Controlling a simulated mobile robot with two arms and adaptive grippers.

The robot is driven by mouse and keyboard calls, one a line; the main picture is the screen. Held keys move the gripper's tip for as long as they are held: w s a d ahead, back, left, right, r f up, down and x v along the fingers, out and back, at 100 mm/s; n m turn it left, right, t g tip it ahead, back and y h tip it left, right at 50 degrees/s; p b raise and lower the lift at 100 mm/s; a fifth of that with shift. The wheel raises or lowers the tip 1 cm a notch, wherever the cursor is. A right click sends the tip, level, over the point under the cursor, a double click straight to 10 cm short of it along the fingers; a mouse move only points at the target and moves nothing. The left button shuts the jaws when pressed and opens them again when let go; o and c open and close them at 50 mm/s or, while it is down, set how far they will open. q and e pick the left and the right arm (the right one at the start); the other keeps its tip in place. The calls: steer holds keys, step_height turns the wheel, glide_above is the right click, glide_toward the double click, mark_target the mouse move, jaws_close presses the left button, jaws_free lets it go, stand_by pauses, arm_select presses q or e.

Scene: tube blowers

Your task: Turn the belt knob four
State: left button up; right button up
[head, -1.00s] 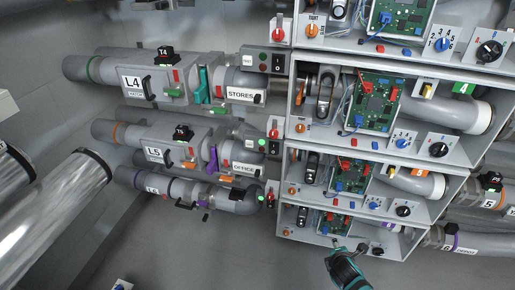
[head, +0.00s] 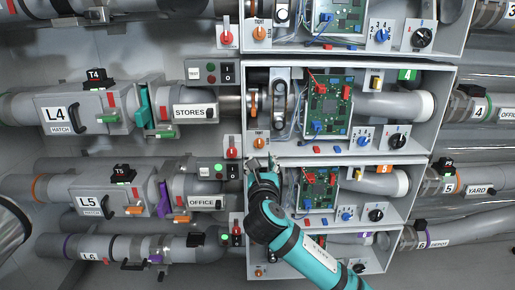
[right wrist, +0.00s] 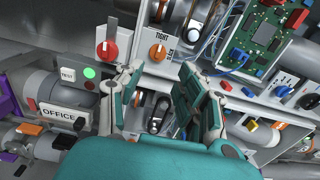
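The orange belt knob (head: 258,143) of the unit with the green 4 tag (head: 407,74) sits at that box's lower left corner, below a small label. My right gripper (head: 262,164) is just below it, its fingertips toward the knob. In the right wrist view an orange knob (right wrist: 157,52) under a TIGHT label, apparently the same one, lies ahead of my right gripper (right wrist: 158,72). The two fingers are spread apart with nothing held between them. The fingertips appear short of the knob. My left gripper is not in view.
A red knob (right wrist: 107,50) sits close left of the orange knob. A TEST panel with a lit green lamp (right wrist: 90,72) is lower left. An open circuit board (head: 330,104) and a black dial (head: 397,140) are to the right. Pipes run along both sides.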

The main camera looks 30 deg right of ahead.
mark_target(259, 142)
steer(key=b+x, duration=0.1)
steer(key=x, duration=0.9)
steer(key=shift+f+b, duration=0.1)
steer(key=shift+b, duration=0.2)
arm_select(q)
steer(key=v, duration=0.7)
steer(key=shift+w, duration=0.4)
arm_select(e)
steer(key=shift+w+d, duration=0.3)
steer(key=shift+w, duration=0.3)
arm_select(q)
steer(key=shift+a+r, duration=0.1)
arm_select(e)
jaws_close()
